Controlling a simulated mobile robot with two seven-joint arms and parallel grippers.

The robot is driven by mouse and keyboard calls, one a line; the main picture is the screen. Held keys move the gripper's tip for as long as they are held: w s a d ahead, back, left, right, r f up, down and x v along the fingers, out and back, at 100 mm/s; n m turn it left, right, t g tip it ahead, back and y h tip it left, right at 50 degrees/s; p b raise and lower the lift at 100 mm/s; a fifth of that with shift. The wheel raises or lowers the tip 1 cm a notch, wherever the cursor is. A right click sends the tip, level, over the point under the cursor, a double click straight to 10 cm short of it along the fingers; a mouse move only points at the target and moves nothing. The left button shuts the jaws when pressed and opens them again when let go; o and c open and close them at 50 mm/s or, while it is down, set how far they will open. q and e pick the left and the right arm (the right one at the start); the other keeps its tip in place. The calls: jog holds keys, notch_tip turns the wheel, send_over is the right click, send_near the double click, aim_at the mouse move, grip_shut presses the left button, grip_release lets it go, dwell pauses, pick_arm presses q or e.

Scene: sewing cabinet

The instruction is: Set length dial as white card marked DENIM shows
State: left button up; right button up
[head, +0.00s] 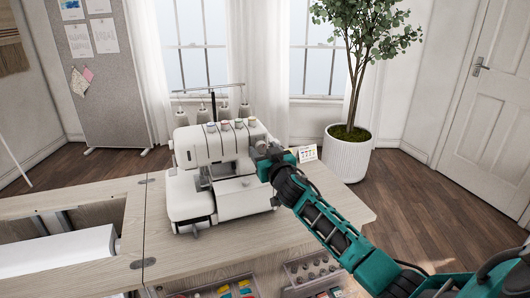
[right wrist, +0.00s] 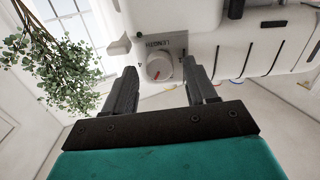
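The length dial (right wrist: 160,67) is a round white knob under a grey label reading LENGTH. A red mark shows on its face, toward the lower part in the right wrist view. My right gripper (right wrist: 162,76) is open, with one dark finger on each side of the knob; I cannot tell whether they touch it. In the head view my right gripper (head: 262,150) is at the right side of the white sewing machine (head: 235,203) and hides the dial. A small white card (head: 306,152) stands behind my arm; its writing is too small to read. My left gripper is out of view.
The machine stands on a wooden cabinet top (head: 160,245) with thread cones (head: 244,111) behind it. Open drawers with coloured items (head: 225,292) and spools (head: 312,272) are at the front. A potted plant (head: 348,155) stands beyond the table. The tabletop's right end is clear.

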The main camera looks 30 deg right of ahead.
jog(key=c, duration=0.7)
jog(key=shift+c, duration=1.3)
jog(key=shift+n, duration=0.4)
jog(key=n, duration=0.5)
jog(key=shift+n+p, duration=0.35)
jog(key=shift+n, duration=0.05)
jog(key=n, duration=0.5)
jog(key=o, duration=1)
jog(key=shift+o, duration=0.2)
